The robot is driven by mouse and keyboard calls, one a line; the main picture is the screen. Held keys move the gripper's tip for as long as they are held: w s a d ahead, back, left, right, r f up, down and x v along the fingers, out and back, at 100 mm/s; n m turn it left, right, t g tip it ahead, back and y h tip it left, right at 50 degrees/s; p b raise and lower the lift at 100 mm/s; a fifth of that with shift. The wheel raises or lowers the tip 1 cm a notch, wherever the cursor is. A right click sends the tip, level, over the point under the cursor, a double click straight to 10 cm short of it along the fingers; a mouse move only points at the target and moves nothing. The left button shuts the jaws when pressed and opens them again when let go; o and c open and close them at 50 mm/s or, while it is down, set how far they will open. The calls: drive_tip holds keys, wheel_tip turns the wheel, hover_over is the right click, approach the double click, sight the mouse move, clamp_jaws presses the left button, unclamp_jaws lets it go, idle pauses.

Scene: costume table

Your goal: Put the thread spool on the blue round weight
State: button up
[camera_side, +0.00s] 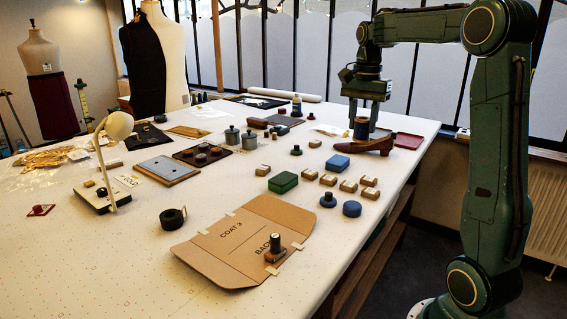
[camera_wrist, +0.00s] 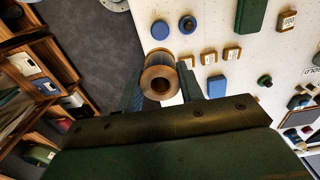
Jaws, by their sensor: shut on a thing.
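A dark blue knobbed piece (camera_side: 328,200) stands close beside the weight. Several small labelled wooden blocks (camera_side: 349,186) and a green box (camera_side: 283,182) lie behind it. An open cardboard folder (camera_side: 215,240) lies in front. Table is bare right of the weight.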

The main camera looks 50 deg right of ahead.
wheel_tip(320, 180, down, 15)
drive_tip(key=shift+r, duration=0.1)
idle(0.3)
drive_tip(key=shift+f, duration=2.15)
drive_tip(key=shift+f, duration=0.15)
drive_tip(key=o, duration=1)
wheel_tip(320, 180, up, 12)
drive_tip(key=shift+r, duration=0.2)
